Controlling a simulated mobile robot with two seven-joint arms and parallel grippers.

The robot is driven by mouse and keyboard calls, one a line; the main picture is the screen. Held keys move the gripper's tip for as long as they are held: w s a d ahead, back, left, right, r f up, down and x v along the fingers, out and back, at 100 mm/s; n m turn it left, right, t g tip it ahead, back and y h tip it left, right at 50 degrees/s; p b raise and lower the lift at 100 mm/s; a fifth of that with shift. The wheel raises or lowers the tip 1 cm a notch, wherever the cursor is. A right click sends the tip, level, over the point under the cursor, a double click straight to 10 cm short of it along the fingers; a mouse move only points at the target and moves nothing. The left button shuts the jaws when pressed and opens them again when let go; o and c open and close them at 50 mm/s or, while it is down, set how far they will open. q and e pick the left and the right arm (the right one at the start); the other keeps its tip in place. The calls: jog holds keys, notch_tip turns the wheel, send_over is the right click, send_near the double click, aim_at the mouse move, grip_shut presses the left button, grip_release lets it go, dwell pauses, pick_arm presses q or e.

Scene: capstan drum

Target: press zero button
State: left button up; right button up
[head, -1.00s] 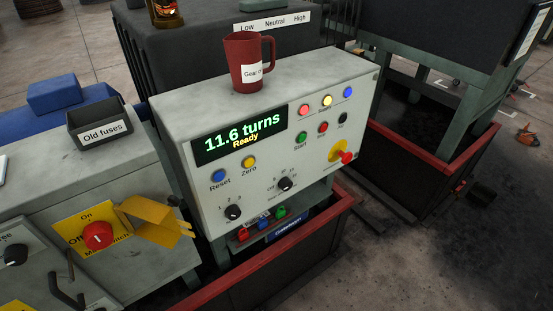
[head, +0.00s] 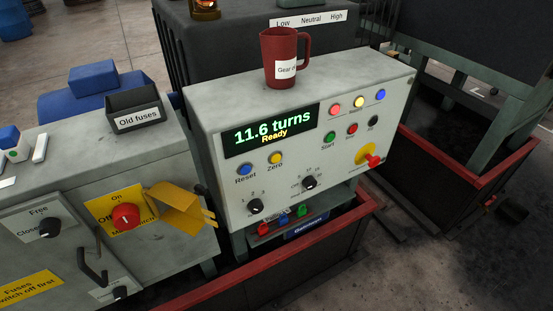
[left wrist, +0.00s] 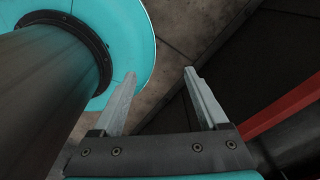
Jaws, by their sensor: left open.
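The yellow Zero button (head: 276,158) is on the front of the grey control box, under the display (head: 270,130), which reads "11.6 turns" and "Ready". The blue Reset button (head: 243,170) is just left of it. In the left wrist view my left gripper (left wrist: 158,75) is open and empty, its two fingers apart over dark floor. Neither gripper shows in the head view, and no button shows in the left wrist view.
A red mug (head: 284,60) stands on top of the control box. Left of it is a grey cabinet with a red switch (head: 126,216), a yellow hinged cover (head: 181,208) and an "Old fuses" bin (head: 136,108). A red rail (head: 250,268) runs below the box.

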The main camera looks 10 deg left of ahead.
pick_arm(q)
grip_shut()
dwell(0.4)
dwell(0.9)
